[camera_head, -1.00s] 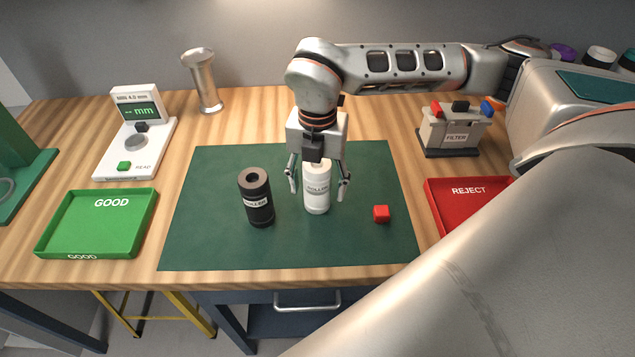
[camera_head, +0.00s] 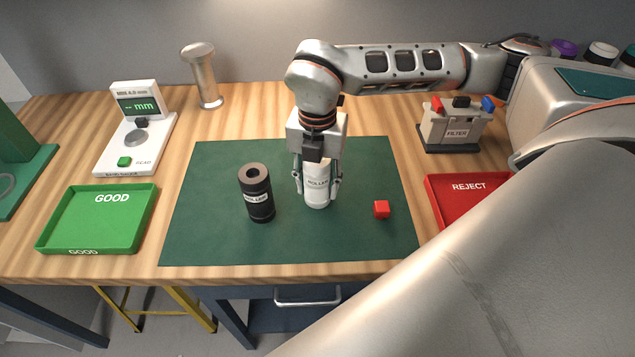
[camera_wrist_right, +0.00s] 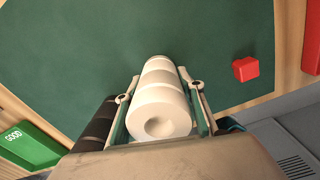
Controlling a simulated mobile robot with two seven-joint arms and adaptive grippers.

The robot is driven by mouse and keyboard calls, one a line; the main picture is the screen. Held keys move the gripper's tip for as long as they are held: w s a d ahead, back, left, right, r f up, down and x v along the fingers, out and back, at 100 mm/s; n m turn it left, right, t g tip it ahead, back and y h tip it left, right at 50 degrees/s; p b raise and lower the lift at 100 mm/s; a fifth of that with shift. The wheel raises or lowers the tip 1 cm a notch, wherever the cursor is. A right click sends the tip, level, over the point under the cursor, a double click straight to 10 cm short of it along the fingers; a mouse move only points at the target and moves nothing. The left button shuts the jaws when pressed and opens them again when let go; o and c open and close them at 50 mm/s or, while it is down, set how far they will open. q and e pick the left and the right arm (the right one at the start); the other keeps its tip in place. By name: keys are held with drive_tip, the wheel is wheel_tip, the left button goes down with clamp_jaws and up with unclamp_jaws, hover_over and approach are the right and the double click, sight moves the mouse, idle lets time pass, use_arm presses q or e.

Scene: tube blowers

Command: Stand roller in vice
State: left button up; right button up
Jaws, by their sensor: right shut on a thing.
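A white roller (camera_head: 318,188), labelled ROLLER, stands upright on the green mat (camera_head: 210,160). My right gripper (camera_head: 318,184) comes down over it from above and is shut on it, with one finger on each side. In the right wrist view, the white roller (camera_wrist_right: 160,108) lies between the two fingers, its recessed end toward the camera. A black roller (camera_head: 257,196) with a hole in its top stands upright on the mat, to the left of the gripper. My left gripper is out of view. I cannot pick out a vice for certain.
A red cube (camera_head: 382,209) lies on the mat to the right. A green GOOD tray (camera_head: 150,215) and a gauge (camera_head: 120,160) stand left, a red REJECT tray (camera_head: 432,200) and a FILTER unit (camera_head: 457,152) right. A metal post (camera_head: 205,80) stands behind. The mat's front is clear.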

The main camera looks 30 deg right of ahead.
wheel_tip(320, 180, up, 20)
drive_tip(key=shift+f, duration=0.15)
drive_tip(key=shift+b, duration=0.3)
